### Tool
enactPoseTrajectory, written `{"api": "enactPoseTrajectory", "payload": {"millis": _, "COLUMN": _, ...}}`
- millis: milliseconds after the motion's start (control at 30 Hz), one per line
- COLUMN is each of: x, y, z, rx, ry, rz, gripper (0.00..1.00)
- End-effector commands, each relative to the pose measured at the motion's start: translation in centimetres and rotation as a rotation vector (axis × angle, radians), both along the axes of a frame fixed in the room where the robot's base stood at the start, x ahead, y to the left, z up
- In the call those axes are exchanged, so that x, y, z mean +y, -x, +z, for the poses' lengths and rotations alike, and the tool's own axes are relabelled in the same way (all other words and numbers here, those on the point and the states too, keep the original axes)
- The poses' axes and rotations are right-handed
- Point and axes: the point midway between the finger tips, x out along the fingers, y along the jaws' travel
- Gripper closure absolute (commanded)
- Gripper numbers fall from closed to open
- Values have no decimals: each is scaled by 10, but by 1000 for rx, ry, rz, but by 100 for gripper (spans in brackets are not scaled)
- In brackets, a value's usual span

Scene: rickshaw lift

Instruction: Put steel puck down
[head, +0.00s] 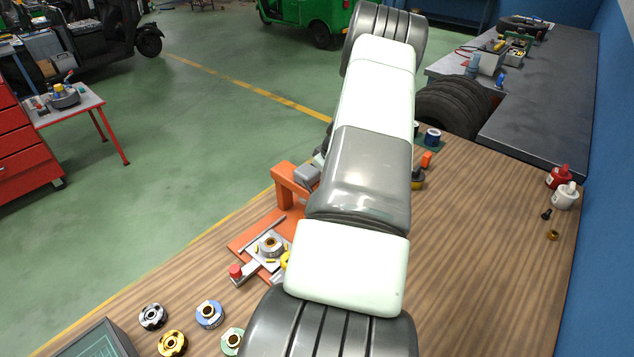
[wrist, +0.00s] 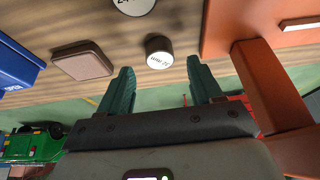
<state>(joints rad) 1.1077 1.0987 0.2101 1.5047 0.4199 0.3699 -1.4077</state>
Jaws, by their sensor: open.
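My gripper (wrist: 160,84) shows in the wrist view with two teal fingers spread apart and nothing between them. Just beyond the fingertips, a small dark cylinder with a pale, marked top (wrist: 159,53) stands on the wooden bench, apart from both fingers. A larger pale-topped disc (wrist: 133,5) with a printed label is cut off by the top edge. I cannot tell for sure which of these is the steel puck. In the head view my arm hides the gripper and the bench beneath it.
An orange stand (wrist: 265,85) rises close to the right finger; an orange press frame (head: 288,188) shows in the head view. A brown block (wrist: 82,61) and a blue bin (wrist: 15,68) lie left. Several bearing-like parts (head: 209,313) sit front left. The bench's right side is mostly clear.

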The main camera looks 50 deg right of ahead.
Motion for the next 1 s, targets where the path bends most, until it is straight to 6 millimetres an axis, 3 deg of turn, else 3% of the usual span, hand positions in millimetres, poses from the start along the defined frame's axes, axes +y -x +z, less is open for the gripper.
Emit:
{"api": "enactPoseTrajectory", "payload": {"millis": 100, "x": -1, "y": 11, "z": 27, "rx": -1, "ry": 3, "rz": 0, "gripper": 35}}
{"api": "enactPoseTrajectory", "payload": {"millis": 300, "x": -1, "y": 25, "z": 61, "rx": 0, "ry": 2, "rz": 0, "gripper": 35}}
{"api": "enactPoseTrajectory", "payload": {"millis": 500, "x": 0, "y": 31, "z": 75, "rx": 0, "ry": 0, "rz": 1, "gripper": 35}}
{"api": "enactPoseTrajectory", "payload": {"millis": 867, "x": 0, "y": 32, "z": 78, "rx": 1, "ry": 3, "rz": 1, "gripper": 35}}
{"api": "enactPoseTrajectory", "payload": {"millis": 1000, "x": -8, "y": 39, "z": 103, "rx": 19, "ry": 53, "rz": -11, "gripper": 35}}
